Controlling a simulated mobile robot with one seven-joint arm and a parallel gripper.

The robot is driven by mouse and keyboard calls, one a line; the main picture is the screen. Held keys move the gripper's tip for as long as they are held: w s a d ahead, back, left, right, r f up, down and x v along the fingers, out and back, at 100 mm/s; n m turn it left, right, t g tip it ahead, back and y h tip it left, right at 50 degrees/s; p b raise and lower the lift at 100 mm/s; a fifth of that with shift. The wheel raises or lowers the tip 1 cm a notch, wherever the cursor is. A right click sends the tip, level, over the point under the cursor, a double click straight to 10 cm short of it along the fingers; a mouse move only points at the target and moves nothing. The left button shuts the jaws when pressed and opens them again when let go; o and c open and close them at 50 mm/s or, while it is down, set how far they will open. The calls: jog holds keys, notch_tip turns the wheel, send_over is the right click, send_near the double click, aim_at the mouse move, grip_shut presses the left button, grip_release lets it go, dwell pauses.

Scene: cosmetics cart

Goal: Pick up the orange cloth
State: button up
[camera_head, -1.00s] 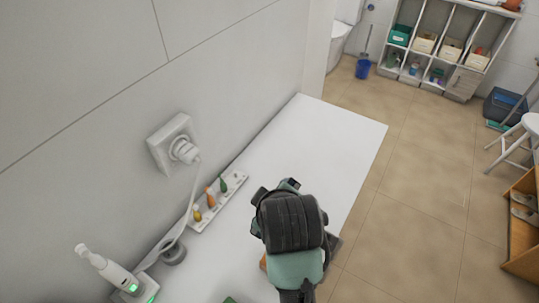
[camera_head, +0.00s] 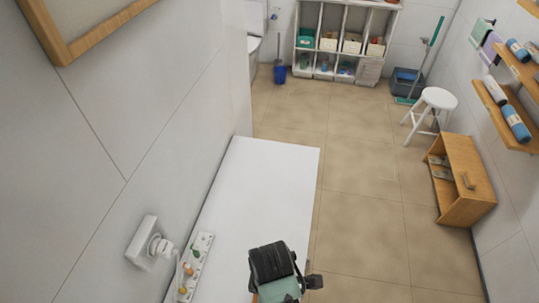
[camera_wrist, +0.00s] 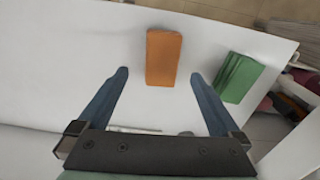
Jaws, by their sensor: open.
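The orange cloth (camera_wrist: 163,57) is a folded, flat rectangular block lying on the white cart top. In the wrist view it lies just beyond and between the fingertips of my gripper (camera_wrist: 160,75), which is open and empty. The fingers do not touch it as far as I can see; the height gap is hard to tell. In the head view my gripper (camera_head: 277,272) is over the near end of the cart top, and my wrist hides most or all of the cloth.
A folded green cloth (camera_wrist: 238,77) lies right of the orange one, near the cart top's edge. A white tray (camera_head: 200,255) with small bottles stands along the wall, by a wall plug (camera_head: 158,246). The far part of the white top (camera_head: 262,175) is clear.

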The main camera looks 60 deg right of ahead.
jog(key=shift+a+f+p, duration=0.1)
jog(key=shift+f+p, duration=0.65)
jog(key=shift+f, duration=2.7)
jog(key=c, duration=1.4)
jog(key=shift+r, duration=0.2)
notch_tip(320, 180, up, 10)
jog(key=shift+f+b, duration=0.15)
jog(key=shift+b, duration=0.45)
